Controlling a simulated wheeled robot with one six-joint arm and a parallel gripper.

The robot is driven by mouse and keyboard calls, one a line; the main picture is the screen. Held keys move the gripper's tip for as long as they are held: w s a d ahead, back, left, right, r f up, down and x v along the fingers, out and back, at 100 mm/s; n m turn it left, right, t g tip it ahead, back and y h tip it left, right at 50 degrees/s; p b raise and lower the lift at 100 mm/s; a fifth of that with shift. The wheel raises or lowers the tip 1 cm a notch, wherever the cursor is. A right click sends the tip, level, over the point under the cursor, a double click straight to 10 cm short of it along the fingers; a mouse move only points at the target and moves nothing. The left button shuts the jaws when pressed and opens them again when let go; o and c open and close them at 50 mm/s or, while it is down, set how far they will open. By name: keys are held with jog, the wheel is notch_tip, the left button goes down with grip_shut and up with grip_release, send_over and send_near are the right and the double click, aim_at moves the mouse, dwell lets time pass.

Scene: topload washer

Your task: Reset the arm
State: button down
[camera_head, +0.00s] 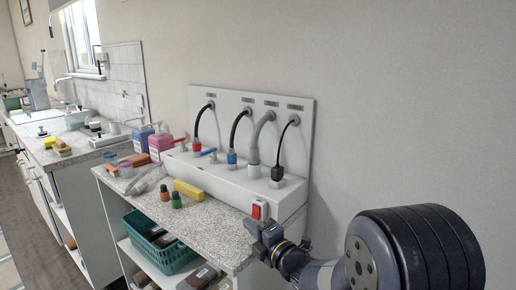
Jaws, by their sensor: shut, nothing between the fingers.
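My gripper (254,229), small and dark, is at the right end of the counter, low in front of a white box (230,186). It is shut with nothing between its fingers; its fingertips are hard to make out at this size. My arm reaches in from the lower right, with a thick dark joint close to the camera. A red switch (257,211) on the end of the white box lies just above the gripper; I cannot tell whether they touch.
Hoses rise from the white box to a wall panel (300,110). The speckled counter (205,222) holds a yellow block (188,190), small bottles (170,196) and detergent packs (160,143). A green basket (158,250) sits on the shelf below. The wall at right is bare.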

jog(key=shift+d+f+b, duration=0.25)
jog(key=shift+d+b, duration=0.05)
jog(key=shift+b, duration=0.05)
jog(key=v, duration=0.7)
jog(key=shift+s+a+r, duration=0.15)
jog(key=shift+s+a, duration=0.05)
jog(key=shift+s, duration=0.15)
jog(key=shift+w, duration=0.1)
